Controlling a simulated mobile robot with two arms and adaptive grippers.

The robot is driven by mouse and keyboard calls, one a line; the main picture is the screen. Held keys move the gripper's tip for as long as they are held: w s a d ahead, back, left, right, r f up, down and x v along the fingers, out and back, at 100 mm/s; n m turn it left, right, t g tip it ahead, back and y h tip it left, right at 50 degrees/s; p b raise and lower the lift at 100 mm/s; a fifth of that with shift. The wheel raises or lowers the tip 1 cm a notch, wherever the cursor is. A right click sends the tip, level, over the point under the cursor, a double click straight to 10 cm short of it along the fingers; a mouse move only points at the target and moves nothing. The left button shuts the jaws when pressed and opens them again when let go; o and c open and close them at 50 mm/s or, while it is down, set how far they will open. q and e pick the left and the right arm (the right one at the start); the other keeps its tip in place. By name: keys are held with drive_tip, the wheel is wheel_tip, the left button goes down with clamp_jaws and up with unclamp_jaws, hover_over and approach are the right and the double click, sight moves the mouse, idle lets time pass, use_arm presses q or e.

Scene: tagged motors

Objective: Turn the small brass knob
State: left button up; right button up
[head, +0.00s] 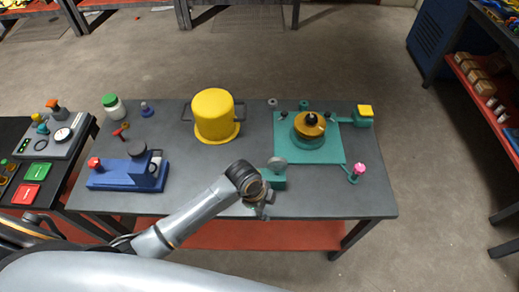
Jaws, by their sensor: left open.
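A teal plate device (325,154) lies on the right half of the grey table. On it sits a round brass-coloured part (309,125) with a dark piece on top, over a teal ring. I cannot tell whether this is the small brass knob; no other clear brass knob shows. My left gripper (263,208) is open near the table's front edge, to the left of and nearer than the brass part, and apart from it. It partly covers the area by a teal block (275,182) with a grey disc. My right gripper is not in view.
A yellow pot (214,115), a blue device (128,174) with a red knob, and a green-lidded jar (114,106) stand on the grey table (190,169). A pink knob (359,168) and yellow block (365,111) edge the teal plate. A button panel (57,134) stands left.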

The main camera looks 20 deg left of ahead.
use_arm(q)
drive_tip(key=w+a+r+m+y+p, duration=0.1)
drive_tip(key=w+a+r+m, duration=0.1)
drive_tip(key=w+r+m, duration=0.1)
drive_tip(key=w+a+r+m+g+y+p, duration=0.1)
drive_tip(key=w+a+r+m, duration=0.1)
drive_tip(key=m, duration=0.4)
drive_tip(key=w+a+r+m+y, duration=0.1)
drive_tip(key=w+a+r+m, duration=0.1)
drive_tip(key=w+r+m, duration=0.2)
drive_tip(key=shift+w+r+m+g+p, duration=0.2)
drive_tip(key=shift+w+m, duration=0.1)
drive_tip(key=shift+w, duration=0.1)
drive_tip(key=shift+w+r+m+g+p, duration=0.2)
drive_tip(key=shift+w+m, duration=0.1)
drive_tip(key=shift+w, duration=0.1)
drive_tip(key=shift+w+a, duration=0.1)
drive_tip(key=shift+a, duration=0.1)
wheel_tip(320, 180, down, 8)
drive_tip(key=b, duration=0.8)
drive_tip(key=shift+f+b, duration=0.35)
drive_tip(key=shift+s+f, duration=0.1)
drive_tip(key=shift+s, duration=0.1)
drive_tip(key=shift+w, duration=0.1)
